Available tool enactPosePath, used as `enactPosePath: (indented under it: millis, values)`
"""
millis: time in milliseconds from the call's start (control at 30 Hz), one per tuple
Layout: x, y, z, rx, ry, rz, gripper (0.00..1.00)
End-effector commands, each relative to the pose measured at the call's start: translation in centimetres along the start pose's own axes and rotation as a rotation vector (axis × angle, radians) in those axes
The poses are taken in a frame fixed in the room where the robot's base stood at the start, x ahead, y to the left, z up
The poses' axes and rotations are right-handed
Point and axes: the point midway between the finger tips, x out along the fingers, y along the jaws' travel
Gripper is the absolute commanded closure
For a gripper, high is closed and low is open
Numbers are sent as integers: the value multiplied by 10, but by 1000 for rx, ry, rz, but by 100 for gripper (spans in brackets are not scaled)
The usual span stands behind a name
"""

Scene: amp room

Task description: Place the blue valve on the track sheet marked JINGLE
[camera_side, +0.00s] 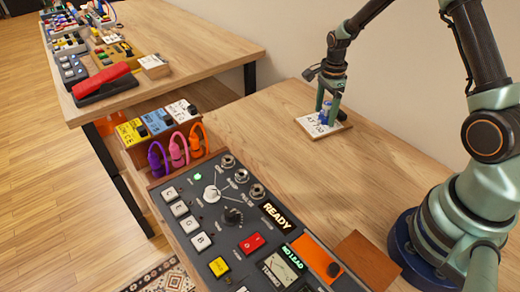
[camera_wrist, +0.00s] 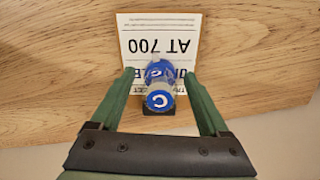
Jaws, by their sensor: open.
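The blue valve (camera_side: 325,114) is a small blue piece with a pale C mark, also seen in the wrist view (camera_wrist: 158,99). It appears upright on a white track sheet (camera_side: 306,123) with a wooden edge. In the wrist view the sheet (camera_wrist: 185,30) reads "AT 700"; its title line is mostly hidden behind the valve, so I cannot read the full name. My gripper (camera_side: 327,99) is low over the sheet. Its green fingers (camera_wrist: 160,88) are open, one on each side of the valve, with gaps visible between.
A control console (camera_side: 205,225) with a READY display stands at the front. Several coloured pedals (camera_side: 158,122) with cables sit left of the sheet. Another table (camera_side: 190,45) holds a red pedal (camera_side: 105,82) and a small card (camera_side: 152,62). Bare wood surrounds the sheet.

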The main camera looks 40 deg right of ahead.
Motion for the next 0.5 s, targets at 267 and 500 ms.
enactPosePath:
  millis: [267, 500]
  values:
    - [-53, -1, 0, 0, 0, -7, 21]
    - [-96, -1, 0, 0, 0, -5, 21]
